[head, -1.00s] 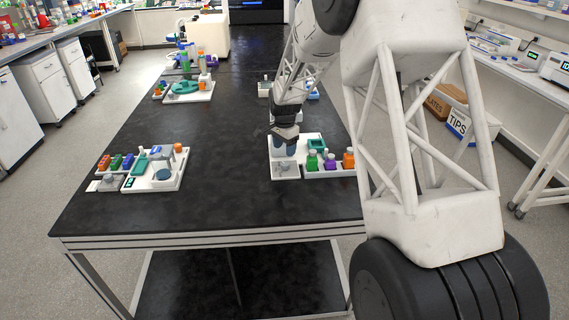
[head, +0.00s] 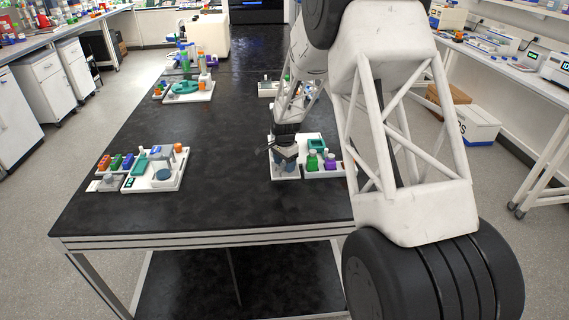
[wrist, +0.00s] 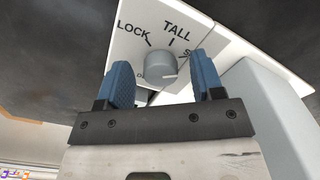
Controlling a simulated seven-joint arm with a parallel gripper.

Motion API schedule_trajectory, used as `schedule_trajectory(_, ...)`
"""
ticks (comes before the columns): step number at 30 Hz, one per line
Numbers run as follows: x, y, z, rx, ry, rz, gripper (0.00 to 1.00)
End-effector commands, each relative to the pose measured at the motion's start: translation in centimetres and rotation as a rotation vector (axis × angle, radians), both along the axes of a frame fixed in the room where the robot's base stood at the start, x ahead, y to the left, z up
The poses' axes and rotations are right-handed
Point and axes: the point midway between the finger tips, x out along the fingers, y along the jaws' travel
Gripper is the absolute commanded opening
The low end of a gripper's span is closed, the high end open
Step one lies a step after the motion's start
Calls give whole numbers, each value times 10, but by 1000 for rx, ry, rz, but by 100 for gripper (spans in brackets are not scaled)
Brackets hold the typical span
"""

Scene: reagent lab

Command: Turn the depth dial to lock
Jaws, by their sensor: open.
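The depth dial (wrist: 160,66) is a round grey knob on a white panel (wrist: 131,46). The wrist view shows the labels LOCK to its upper left and TALL above it. Another label to the right is partly hidden by a finger. A pale mark shows on the knob's right side, but I cannot tell its exact setting. My gripper (wrist: 161,60) is open, with one blue finger on each side of the dial and visible gaps between. In the head view my gripper (head: 286,160) is over the white tray at the right of the table and hides the dial.
A pale block (wrist: 262,105) is close to the right finger. Another tray of items (head: 137,184) sits at the left; the black table (head: 215,150) between is clear.

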Motion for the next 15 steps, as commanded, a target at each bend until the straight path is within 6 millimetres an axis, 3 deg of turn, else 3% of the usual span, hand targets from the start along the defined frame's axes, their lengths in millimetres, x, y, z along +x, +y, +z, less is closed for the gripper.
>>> schedule_trajectory(3,0,0,0,0,0,0,60)
schedule_trajectory(12,0,0,0,0,0,0,14)
schedule_trajectory(15,0,0,0,0,0,1,12)
